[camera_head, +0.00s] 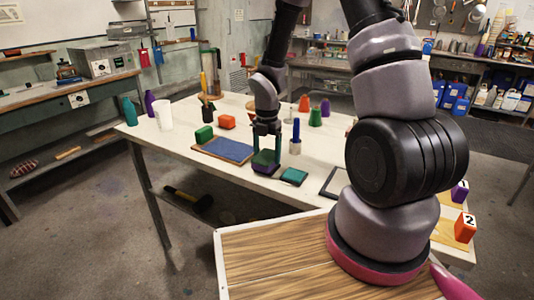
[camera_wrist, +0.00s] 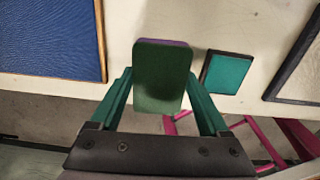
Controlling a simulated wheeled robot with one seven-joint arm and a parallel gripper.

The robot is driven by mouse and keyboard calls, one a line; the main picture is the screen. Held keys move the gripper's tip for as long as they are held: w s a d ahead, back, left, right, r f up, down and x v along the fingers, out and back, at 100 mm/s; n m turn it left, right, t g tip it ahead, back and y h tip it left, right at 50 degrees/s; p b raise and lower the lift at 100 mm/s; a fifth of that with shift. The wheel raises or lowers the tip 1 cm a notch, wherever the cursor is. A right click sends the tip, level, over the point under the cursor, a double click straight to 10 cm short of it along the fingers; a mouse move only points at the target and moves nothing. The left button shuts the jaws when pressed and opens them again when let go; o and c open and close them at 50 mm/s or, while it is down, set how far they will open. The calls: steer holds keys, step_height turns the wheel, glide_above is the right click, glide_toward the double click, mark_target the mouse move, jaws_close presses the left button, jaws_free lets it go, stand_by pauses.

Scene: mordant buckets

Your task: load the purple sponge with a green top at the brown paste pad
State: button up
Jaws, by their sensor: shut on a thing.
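My gripper (camera_head: 267,150) has teal fingers and is shut on the purple sponge with a green top (camera_head: 265,168). The sponge is held green side up near the table's front edge, between the blue pad and the teal pad. In the wrist view the green top (camera_wrist: 161,82) fills the space between the fingers, and a thin purple edge shows at its far end. I cannot pick out a brown paste pad; my arm hides part of the table's right side. A dark-framed pale pad (camera_head: 335,183) is partly covered by my arm.
A brown-framed blue pad (camera_head: 228,149) lies left of the sponge and a teal pad (camera_head: 294,176) right. Numbered blocks (camera_head: 465,228) stand at right.

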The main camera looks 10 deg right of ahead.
mark_target(267, 156)
steer(key=shift+f, duration=0.4)
stand_by(1.0)
steer(key=shift+r, duration=3.55)
